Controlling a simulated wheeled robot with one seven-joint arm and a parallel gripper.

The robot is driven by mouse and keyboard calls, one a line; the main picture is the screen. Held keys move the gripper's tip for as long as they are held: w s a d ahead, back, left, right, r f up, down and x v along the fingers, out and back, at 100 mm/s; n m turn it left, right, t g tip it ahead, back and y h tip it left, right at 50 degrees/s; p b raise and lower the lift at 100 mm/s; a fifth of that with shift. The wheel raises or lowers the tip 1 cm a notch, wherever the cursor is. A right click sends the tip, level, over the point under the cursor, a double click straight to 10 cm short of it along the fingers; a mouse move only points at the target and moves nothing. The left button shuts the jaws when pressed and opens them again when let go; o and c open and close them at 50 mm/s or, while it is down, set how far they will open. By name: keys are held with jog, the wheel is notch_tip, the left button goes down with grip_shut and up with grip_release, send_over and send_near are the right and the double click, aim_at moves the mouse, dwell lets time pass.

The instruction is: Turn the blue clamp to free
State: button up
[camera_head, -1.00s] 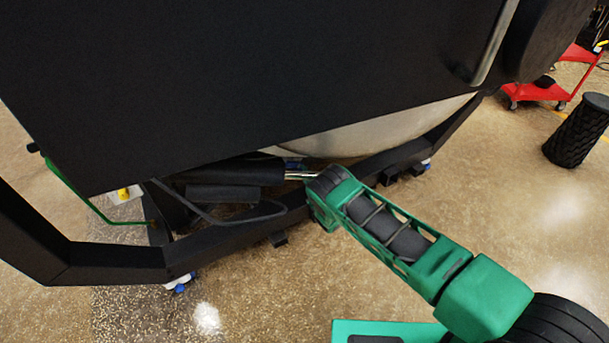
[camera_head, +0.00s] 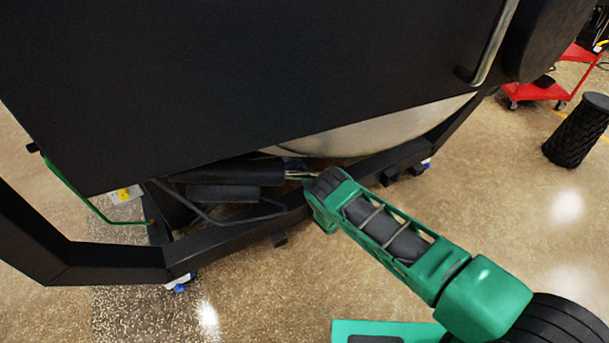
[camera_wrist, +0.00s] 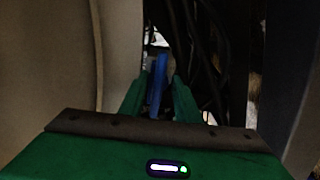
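The blue clamp (camera_wrist: 159,82) shows in the wrist view as a narrow upright blue piece in a dark gap. My gripper (camera_wrist: 160,88) has its two green fingers on either side of it. The fingers are apart, with a dark gap between the clamp and the right finger. The left finger is close to the clamp; I cannot tell whether they touch. In the head view my arm reaches in under the black furnace body (camera_head: 230,80), and the fingers are mostly hidden there.
The black frame (camera_head: 235,230) runs below my wrist. A silver curved vessel (camera_head: 380,128) lies above it. A red cart (camera_head: 540,92) and black bin (camera_head: 577,130) stand far right.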

jog(key=shift+d, duration=0.1)
jog(key=shift+s+d, duration=0.2)
jog(key=shift+s, duration=0.05)
jog(key=v, duration=1)
